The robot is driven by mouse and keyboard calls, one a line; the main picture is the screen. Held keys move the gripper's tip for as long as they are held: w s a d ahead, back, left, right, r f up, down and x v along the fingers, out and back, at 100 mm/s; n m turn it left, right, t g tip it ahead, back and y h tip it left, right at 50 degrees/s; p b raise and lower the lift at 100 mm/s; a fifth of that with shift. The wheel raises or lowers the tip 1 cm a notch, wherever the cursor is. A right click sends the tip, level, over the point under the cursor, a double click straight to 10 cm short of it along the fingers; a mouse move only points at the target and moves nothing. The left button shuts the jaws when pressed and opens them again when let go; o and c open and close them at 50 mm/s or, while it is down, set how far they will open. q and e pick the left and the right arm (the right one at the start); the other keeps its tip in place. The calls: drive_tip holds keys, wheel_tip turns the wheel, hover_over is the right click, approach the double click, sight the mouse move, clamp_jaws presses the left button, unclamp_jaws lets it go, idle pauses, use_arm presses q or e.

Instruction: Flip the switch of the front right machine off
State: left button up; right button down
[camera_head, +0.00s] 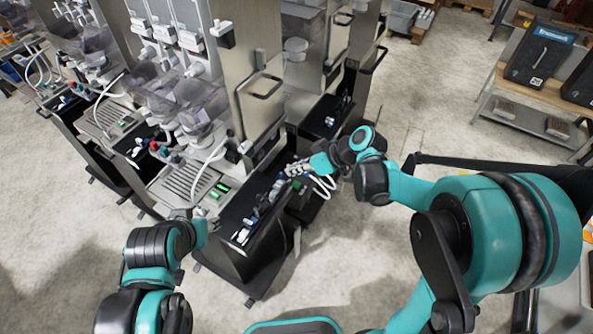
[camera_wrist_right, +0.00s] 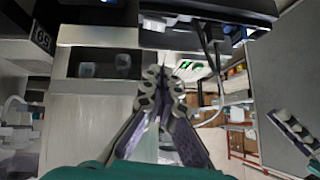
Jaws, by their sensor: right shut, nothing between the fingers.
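The nearest dispensing machine (camera_head: 248,75) has a steel body with a dark handle. A drip tray (camera_head: 186,184) and green-lit switches (camera_head: 222,187) are at its front, and a black side box (camera_head: 262,235) stands beside it. My right gripper (camera_head: 297,169) is shut and empty, close by the box's far end; contact is unclear. In the right wrist view its closed fingers (camera_wrist_right: 161,76) are right of a dark recess (camera_wrist_right: 104,64) with two pale switch-like parts. Green-lit parts (camera_wrist_right: 194,66) show beyond the fingertips. My left gripper (camera_head: 188,214) is near the tray's front, its fingers unclear.
More machines (camera_head: 85,75) stand in a row at the left, with white hoses and clear hoppers. Another steel machine (camera_head: 325,60) stands behind. A shelf (camera_head: 530,115) with black cases is at the far right. The concrete floor is open in front.

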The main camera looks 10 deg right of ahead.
drive_tip(key=b, duration=0.1)
hover_over(274, 187)
drive_tip(key=d, duration=0.2)
drive_tip(key=f, duration=0.4)
drive_tip(key=shift+s+d+f, duration=0.15)
drive_tip(key=shift+d+f, duration=0.05)
drive_tip(key=f, duration=0.1)
drive_tip(key=f+b, duration=0.1)
drive_tip(key=f, duration=0.1)
drive_tip(key=shift+s+a+f+b, duration=0.1)
drive_tip(key=shift+a+f+b, duration=0.05)
drive_tip(key=shift+a+b, duration=0.15)
drive_tip(key=shift+s+f, duration=0.1)
drive_tip(key=shift+f, duration=0.3)
drive_tip(key=shift+s+a+f+t+h+b, duration=0.15)
drive_tip(key=shift+f+t+h+b, duration=0.15)
drive_tip(key=shift+f+b, duration=0.2)
drive_tip(key=shift+r, duration=0.2)
